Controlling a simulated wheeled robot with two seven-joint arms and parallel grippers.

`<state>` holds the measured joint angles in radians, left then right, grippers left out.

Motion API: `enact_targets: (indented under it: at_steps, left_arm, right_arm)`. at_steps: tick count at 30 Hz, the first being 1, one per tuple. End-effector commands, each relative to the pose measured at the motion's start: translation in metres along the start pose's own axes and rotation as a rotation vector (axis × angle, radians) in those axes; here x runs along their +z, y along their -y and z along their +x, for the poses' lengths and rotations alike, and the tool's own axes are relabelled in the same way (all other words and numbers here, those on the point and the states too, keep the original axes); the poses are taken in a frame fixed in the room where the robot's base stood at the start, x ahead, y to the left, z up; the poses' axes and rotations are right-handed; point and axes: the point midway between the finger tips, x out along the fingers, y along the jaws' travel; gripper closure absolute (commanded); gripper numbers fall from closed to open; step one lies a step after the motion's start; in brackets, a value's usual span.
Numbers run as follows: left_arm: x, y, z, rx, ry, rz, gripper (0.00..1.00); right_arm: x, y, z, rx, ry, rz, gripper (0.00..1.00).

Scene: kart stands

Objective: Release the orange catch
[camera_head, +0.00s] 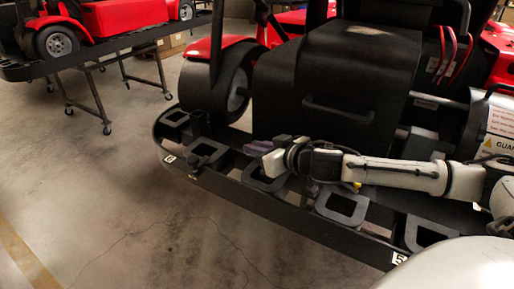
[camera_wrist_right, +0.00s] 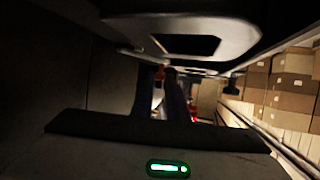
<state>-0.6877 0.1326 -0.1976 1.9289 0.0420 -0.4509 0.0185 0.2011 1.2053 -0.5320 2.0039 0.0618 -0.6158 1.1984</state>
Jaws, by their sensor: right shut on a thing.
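My right arm reaches in from the right in the head view, and its gripper (camera_head: 268,154) is at the front rail of the near kart stand (camera_head: 240,195), below the kart's black body. In the right wrist view the dark fingers (camera_wrist_right: 172,98) are close together, with a small orange piece (camera_wrist_right: 160,72), apparently the orange catch, at their tips. The gripper is shut on it, though the contact itself is dark and partly hidden. I cannot make out the catch in the head view. My left gripper is not in view.
The stand's frame carries several square black brackets (camera_head: 341,205) along its front edge. A black and red kart (camera_head: 335,75) sits on it. Another stand with a red kart (camera_head: 120,14) is at the back left. The concrete floor (camera_head: 95,190) at left is clear. Cardboard boxes (camera_wrist_right: 290,82) show in the wrist view.

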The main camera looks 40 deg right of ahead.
Motion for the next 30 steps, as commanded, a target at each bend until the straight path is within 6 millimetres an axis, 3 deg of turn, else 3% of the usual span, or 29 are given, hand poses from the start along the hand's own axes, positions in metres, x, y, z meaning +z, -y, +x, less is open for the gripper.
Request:
enact_targets:
  at_steps: [9,20,21,24,30]
  left_arm:
    - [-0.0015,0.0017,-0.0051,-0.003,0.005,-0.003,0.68]
    - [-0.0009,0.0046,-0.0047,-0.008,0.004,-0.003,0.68]
    - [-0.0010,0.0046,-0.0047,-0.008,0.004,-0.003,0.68]
    - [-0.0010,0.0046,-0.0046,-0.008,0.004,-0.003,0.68]
    - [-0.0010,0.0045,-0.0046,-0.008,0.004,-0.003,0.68]
  right_arm:
    - [-0.0034,-0.0005,0.0046,0.143,-0.001,0.064,1.00]
    - [-0.0029,-0.0024,0.0049,0.158,0.000,0.065,1.00]
    - [-0.0029,-0.0025,0.0050,0.158,0.000,0.065,0.83]
    - [-0.0029,-0.0024,0.0049,0.158,0.000,0.065,0.68]
    - [-0.0026,-0.0021,0.0049,0.157,0.000,0.065,0.68]
